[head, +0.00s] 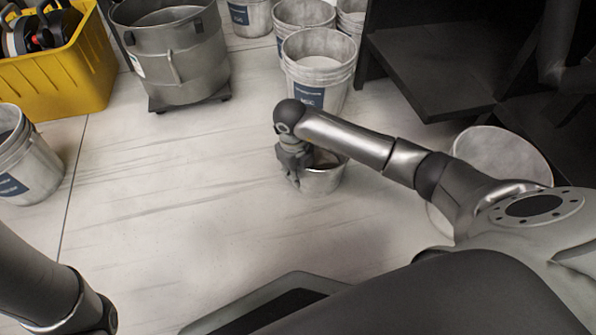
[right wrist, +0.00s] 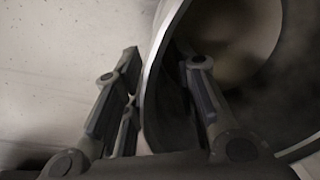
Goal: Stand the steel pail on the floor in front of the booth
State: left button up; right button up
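The small steel pail (head: 325,182) is in the middle of the head view, upright, with its mouth facing up. Whether its base touches the floor (head: 190,205) is hard to tell. My right gripper (head: 293,178) is at the pail's left rim. In the right wrist view the gripper (right wrist: 163,75) straddles the wall of the pail (right wrist: 152,90), one finger inside and one outside. The fingers are apart, with a gap between the outer finger and the wall. My left arm shows at the lower left; its gripper is out of view.
A dark structure with a low shelf (head: 430,75), perhaps the booth, stands at upper right. Stacked pails (head: 318,75) stand behind my right arm. A large grey bin (head: 180,65), a yellow crate (head: 60,75) and more pails (head: 30,165) stand left. Middle-left floor is clear.

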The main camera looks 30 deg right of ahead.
jog(key=shift+r, duration=0.15)
notch_tip(320, 180, up, 12)
jog(key=a+p, duration=0.1)
jog(key=p, duration=0.8)
jog(key=shift+s, duration=0.2)
jog(key=shift+a, duration=0.1)
